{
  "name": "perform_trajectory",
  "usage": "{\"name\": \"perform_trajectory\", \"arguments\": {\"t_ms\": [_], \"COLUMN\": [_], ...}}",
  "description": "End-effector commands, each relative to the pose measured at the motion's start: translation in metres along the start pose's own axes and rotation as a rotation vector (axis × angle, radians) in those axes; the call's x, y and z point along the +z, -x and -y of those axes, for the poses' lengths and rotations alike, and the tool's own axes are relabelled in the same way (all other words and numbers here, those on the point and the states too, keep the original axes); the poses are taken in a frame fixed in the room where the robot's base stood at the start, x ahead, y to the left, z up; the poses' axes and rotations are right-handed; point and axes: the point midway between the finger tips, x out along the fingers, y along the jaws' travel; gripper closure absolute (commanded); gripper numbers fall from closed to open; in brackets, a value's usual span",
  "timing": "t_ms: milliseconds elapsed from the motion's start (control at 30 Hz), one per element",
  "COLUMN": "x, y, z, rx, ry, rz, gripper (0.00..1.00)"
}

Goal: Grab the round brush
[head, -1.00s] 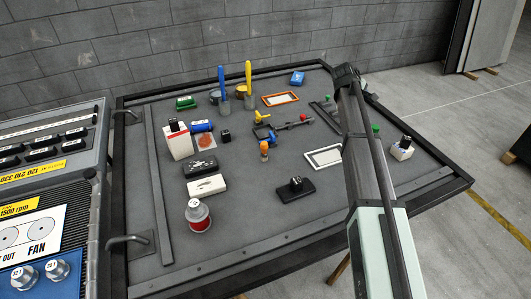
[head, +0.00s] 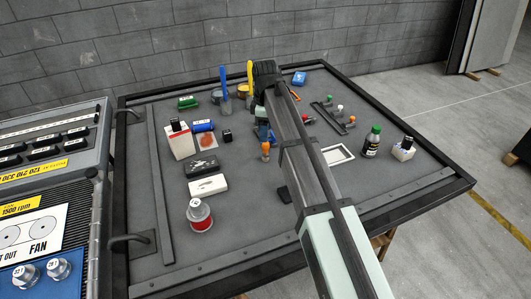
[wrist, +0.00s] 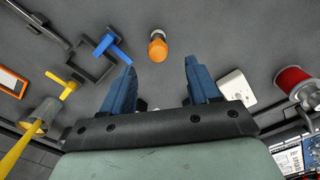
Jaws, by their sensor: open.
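No item is plainly recognisable as the round brush. A small upright piece with an orange top and paler lower part (head: 265,151) stands mid-table; it also shows in the wrist view (wrist: 158,46), ahead of the gap between my fingers.
A blue lever (wrist: 112,46) on a black frame and a yellow piece (wrist: 68,89) lie near my left finger. A white block (head: 208,185) and red-banded pot (head: 200,216) stand front left. A green-capped bottle (head: 372,142) stands right. The table's front right is clear.

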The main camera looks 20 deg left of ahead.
Motion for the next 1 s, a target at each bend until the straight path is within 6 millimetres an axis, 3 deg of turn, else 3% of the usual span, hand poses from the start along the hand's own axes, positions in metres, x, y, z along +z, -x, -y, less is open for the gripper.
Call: {"name": "perform_trajectory", "arguments": {"t_ms": [233, 633, 1000], "x": [0.001, 0.0, -0.001], "y": [-0.039, -0.059, -0.101], "z": [0.0, -0.001, -0.003], "rx": [0.001, 0.002, 0.001], "ry": [-0.001, -0.002, -0.002], "rz": [0.001, 0.001, 0.001], "gripper": [0.4, 0.4, 0.4]}}
